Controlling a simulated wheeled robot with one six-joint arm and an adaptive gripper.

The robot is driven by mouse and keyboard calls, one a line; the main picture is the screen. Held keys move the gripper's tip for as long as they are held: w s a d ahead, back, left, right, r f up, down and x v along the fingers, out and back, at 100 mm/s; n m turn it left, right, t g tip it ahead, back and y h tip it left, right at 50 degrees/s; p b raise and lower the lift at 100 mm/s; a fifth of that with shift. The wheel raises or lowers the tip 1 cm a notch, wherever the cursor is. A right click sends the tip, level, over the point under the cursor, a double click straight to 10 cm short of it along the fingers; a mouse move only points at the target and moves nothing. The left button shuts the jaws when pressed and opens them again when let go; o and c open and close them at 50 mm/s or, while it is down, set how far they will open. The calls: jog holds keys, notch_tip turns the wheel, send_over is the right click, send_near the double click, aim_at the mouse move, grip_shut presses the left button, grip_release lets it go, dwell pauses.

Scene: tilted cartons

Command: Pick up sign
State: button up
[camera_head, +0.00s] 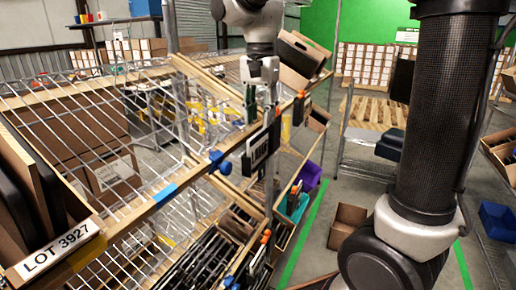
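A small black sign with a white marked face (260,148) hangs at the end of the upper wire shelf, near the middle of the picture. My gripper (261,112) points down from above, just over the sign's upper edge. Its two dark fingers look spread apart, one on each side. I cannot tell whether they touch the sign. Another sign, a white label reading "LOT 3927" (57,250), is on the front of a carton at the lower left.
The wire shelf (110,130) with wooden edges fills the left. A tilted carton (302,55) sits behind my gripper. Orange-tipped clamps (300,106) are near the shelf end. A purple bin (309,176) is lower down. Grey floor (312,245) lies to the right.

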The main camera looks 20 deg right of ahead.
aim_at(258, 133)
jog(key=f, duration=0.6)
jog(key=shift+s+a+f, duration=0.1)
jog(key=shift+a+f, duration=0.15)
grip_shut()
